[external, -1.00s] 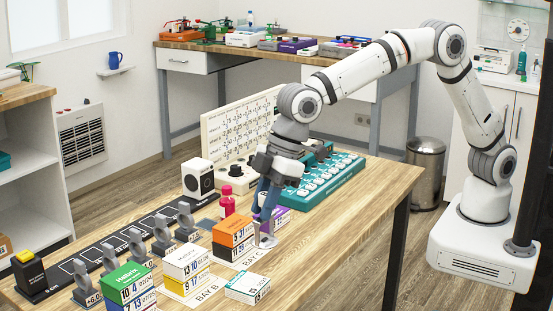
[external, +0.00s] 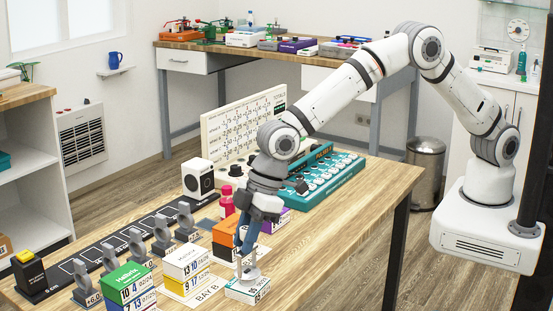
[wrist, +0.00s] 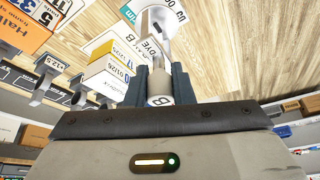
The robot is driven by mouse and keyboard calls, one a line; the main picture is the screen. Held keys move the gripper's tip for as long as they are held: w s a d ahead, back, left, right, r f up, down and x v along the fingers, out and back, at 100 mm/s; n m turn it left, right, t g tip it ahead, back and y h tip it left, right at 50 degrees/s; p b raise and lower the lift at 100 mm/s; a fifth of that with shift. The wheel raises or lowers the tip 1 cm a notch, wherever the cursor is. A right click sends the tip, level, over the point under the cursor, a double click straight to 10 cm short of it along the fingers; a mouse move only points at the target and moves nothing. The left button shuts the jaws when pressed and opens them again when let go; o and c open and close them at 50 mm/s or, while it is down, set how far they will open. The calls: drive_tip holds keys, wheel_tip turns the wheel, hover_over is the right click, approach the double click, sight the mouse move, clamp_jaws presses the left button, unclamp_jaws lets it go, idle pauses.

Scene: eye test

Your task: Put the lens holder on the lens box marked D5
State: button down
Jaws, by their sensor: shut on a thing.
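My gripper (external: 244,246) has dark blue fingers and is shut on a pale grey holder (external: 249,273) with a round foot. No D5 mark is readable on this box or the others.
An orange box (external: 224,232), a white and yellow box stack (external: 186,262) and a green box (external: 126,280) stand to the left. Several grey lens rings line a dark strip behind. A pink bottle (external: 226,202) and a teal case (external: 330,178) are farther back. The table's right front is clear.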

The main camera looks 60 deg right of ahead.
drive_tip(key=shift+f, duration=0.95)
drive_tip(key=shift+f, duration=0.1)
drive_tip(key=c, duration=1.3)
unclamp_jaws()
drive_tip(key=shift+f, duration=0.1)
drive_tip(key=shift+o, duration=0.2)
drive_tip(key=shift+r, duration=0.3)
drive_tip(key=b+v, duration=0.1)
drive_tip(key=v, duration=1)
drive_tip(key=shift+d+r, duration=0.25)
drive_tip(key=shift+r, duration=0.1)
